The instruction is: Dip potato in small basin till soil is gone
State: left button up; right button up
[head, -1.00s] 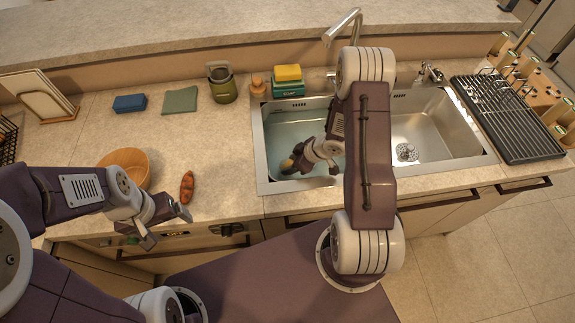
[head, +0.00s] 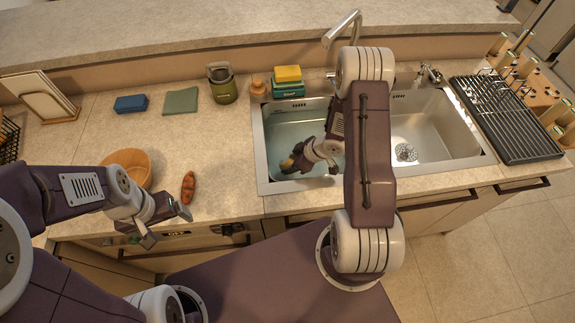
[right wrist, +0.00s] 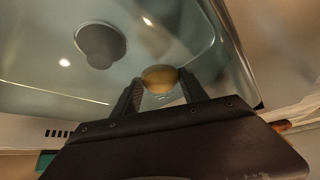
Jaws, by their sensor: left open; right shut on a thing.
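The potato (right wrist: 159,77) is yellowish-brown and held between the fingers of my right gripper (right wrist: 160,92). In the head view the potato (head: 287,165) shows at the end of my right gripper (head: 291,160), inside the left, smaller-looking basin (head: 262,150), which holds water. My left gripper (head: 168,222) is open and empty, low in front of the counter edge.
A reddish-brown oblong item (head: 188,187) and a wooden bowl (head: 130,163) lie near my left gripper. A faucet (head: 342,30) stands behind the sink. Sponges (head: 287,75), a green jar (head: 222,85) and a cloth (head: 181,100) are behind. An empty right basin (head: 430,125) and drying rack (head: 508,120) are to the right.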

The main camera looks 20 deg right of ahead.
jog(key=shift+f, duration=0.25)
jog(key=shift+r, duration=0.1)
jog(key=shift+r+p, duration=0.25)
jog(key=shift+p, duration=0.2)
jog(key=shift+f, duration=0.15)
jog(key=shift+f, duration=0.2)
dwell(0.3)
jog(key=shift+r, duration=0.1)
